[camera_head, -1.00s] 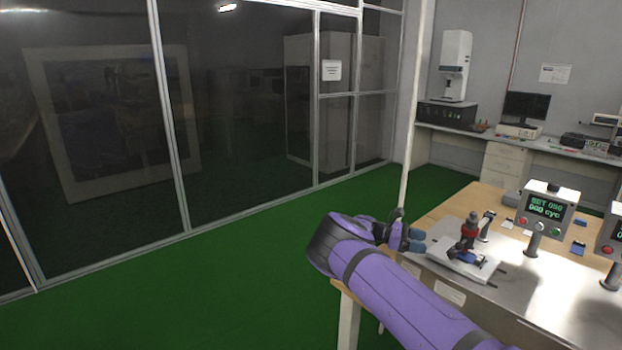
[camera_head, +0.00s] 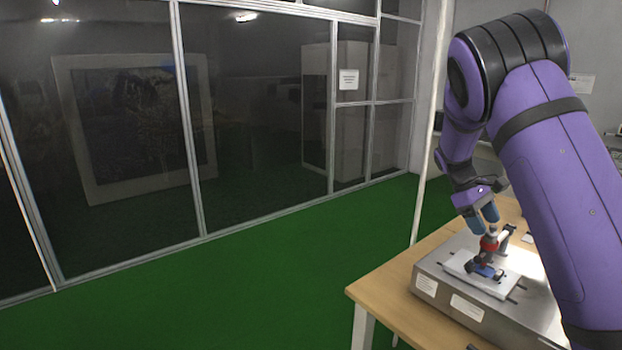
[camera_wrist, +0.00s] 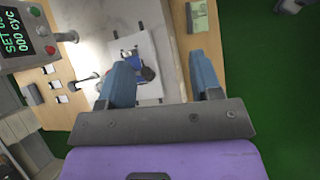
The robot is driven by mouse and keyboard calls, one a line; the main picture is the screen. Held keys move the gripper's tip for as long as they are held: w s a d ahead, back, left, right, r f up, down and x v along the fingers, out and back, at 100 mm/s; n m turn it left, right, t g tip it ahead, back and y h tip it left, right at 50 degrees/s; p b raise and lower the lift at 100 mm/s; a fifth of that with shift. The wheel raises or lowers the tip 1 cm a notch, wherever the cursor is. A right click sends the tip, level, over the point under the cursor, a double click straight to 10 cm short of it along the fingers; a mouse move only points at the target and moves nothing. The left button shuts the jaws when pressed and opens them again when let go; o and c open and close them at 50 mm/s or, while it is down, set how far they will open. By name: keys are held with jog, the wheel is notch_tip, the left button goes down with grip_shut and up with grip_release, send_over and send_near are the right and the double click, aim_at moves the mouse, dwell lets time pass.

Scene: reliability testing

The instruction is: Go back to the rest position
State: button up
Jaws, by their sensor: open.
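My gripper (camera_head: 484,218) points down just above a small red, black and blue device (camera_head: 489,245) in the head view. Its two blue fingers are apart. In the wrist view my gripper (camera_wrist: 162,78) is open with nothing between the fingers. The device (camera_wrist: 133,60) shows there beside the left finger, which partly hides it. I cannot tell from the head view whether a finger touches it. My purple arm is raised and bent at the right of the head view.
The device stands on a white plate (camera_head: 462,263) on a metal-topped box (camera_head: 428,270) on a wooden table (camera_head: 385,290). A display unit (camera_wrist: 25,35) stands at the wrist view's upper left. Glass partition (camera_head: 250,120) is behind; green floor (camera_head: 260,270) at left is clear.

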jog(key=s+a+r+m+t+y, duration=0.2)
jog(key=s+a+r+t+y, duration=0.1)
jog(key=s+r, duration=0.65)
jog(key=s+a+r+m+t, duration=0.1)
jog(key=s+a+r+t, duration=0.1)
jog(key=s, duration=0.7)
jog(key=s+a+r+m+t+y, duration=0.1)
jog(key=s+a, duration=0.3)
jog(key=s, duration=0.5)
jog(key=s+a+r+m+t+y, duration=0.1)
jog(key=s+a+r+m+t, duration=0.1)
jog(key=s, duration=0.7)
jog(key=shift+a+r+t, duration=0.9)
jog(key=shift+t, duration=0.1)
jog(key=shift+s, duration=0.1)
